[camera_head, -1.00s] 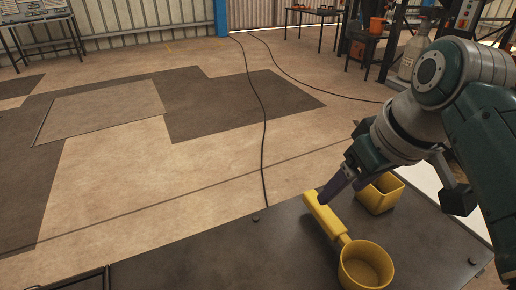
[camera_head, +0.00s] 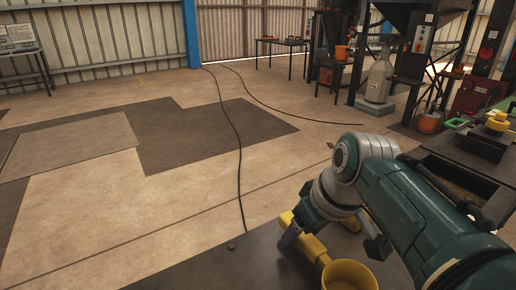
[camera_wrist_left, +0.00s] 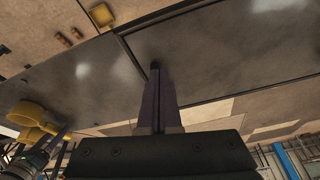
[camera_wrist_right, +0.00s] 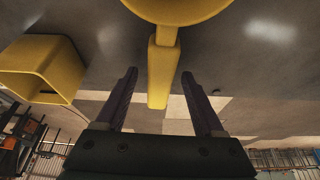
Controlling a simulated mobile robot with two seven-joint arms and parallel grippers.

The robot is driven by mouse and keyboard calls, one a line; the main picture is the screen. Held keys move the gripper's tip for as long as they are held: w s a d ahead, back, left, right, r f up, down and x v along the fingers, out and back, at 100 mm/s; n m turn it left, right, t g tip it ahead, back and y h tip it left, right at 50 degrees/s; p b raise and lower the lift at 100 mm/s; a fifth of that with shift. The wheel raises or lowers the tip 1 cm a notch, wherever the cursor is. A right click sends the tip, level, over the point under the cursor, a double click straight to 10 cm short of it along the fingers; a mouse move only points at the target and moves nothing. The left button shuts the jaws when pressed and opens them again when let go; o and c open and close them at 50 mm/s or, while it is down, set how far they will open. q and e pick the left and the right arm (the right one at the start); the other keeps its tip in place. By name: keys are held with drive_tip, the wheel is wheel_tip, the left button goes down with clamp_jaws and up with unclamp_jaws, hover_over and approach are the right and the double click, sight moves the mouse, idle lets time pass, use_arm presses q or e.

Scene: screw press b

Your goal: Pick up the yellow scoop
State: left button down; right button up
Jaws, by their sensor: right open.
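The yellow scoop lies on the dark table, its round cup (camera_head: 349,274) toward me and its handle (camera_head: 312,246) pointing away to the left. It also shows at the left of the left wrist view (camera_wrist_left: 28,113). My right gripper (camera_head: 296,232) is at the handle, with one purple finger in front of it. In the right wrist view the open fingers (camera_wrist_right: 158,88) stand either side of the handle (camera_wrist_right: 162,72), with gaps visible on both sides. My left gripper (camera_wrist_left: 157,80) shows only in its wrist view, its fingers together and empty.
A yellow square container (camera_wrist_right: 42,70) stands beside the scoop, mostly hidden by my right arm in the head view. A bench (camera_head: 474,145) with yellow and green items stands at the right.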

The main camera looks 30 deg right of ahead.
drive_tip(key=shift+c, duration=0.2)
clamp_jaws()
idle(0.4)
